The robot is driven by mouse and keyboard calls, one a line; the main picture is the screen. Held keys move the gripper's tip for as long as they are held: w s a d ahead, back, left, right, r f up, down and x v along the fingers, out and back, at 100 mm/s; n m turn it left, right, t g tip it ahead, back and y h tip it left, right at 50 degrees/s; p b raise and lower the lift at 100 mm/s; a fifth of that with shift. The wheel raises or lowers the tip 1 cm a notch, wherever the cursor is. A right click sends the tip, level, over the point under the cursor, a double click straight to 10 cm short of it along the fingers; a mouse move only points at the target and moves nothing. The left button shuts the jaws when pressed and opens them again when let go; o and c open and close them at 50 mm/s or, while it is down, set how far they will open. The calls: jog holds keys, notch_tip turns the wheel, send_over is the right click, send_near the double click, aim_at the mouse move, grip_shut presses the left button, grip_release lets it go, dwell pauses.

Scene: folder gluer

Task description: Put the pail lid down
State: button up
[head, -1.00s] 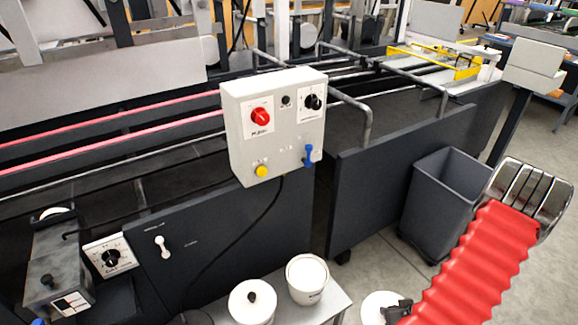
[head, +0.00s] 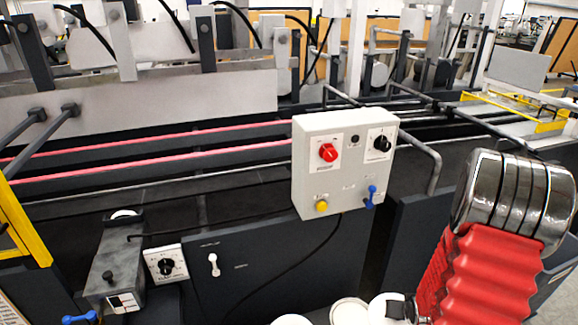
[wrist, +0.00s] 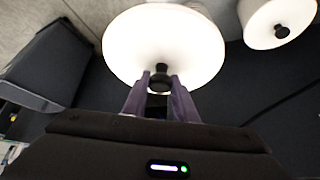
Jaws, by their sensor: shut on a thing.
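My gripper (wrist: 160,82) is shut on the black knob of the white round pail lid (wrist: 163,36). The lid hangs in front of the fingers in the wrist view and hides what is behind it. In the head view the lid (head: 384,305) shows at the bottom edge, beside my dark gripper (head: 402,308). The open white pail (head: 350,311) shows just left of the lid, mostly cut off by the frame. I cannot tell the gap between them. A second white pail with its own black-knobbed lid (wrist: 280,20) is at the upper right of the wrist view.
A grey control box (head: 345,165) with red, black, yellow and blue controls stands above the pails on the dark machine. A panel with a dial (head: 166,265) is at lower left. A yellow frame (head: 20,225) is at the left edge. A dark bin (wrist: 45,65) is left in the wrist view.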

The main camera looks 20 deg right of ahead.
jog(key=w+a+r+n+y, duration=0.1)
jog(key=w+a+r, duration=0.4)
jog(key=a, duration=0.5)
jog(key=w+a+r+n+y, duration=0.1)
jog(key=w+a+r+n, duration=0.1)
jog(key=w+a+r, duration=0.4)
jog(key=w+a+r+n+y, duration=0.1)
jog(key=w+a+r, duration=0.5)
jog(key=a, duration=1)
jog(key=shift+w+r+n+t, duration=0.25)
jog(key=shift+w+n+t, duration=0.2)
jog(key=shift+n, duration=0.25)
jog(key=shift+s, duration=0.15)
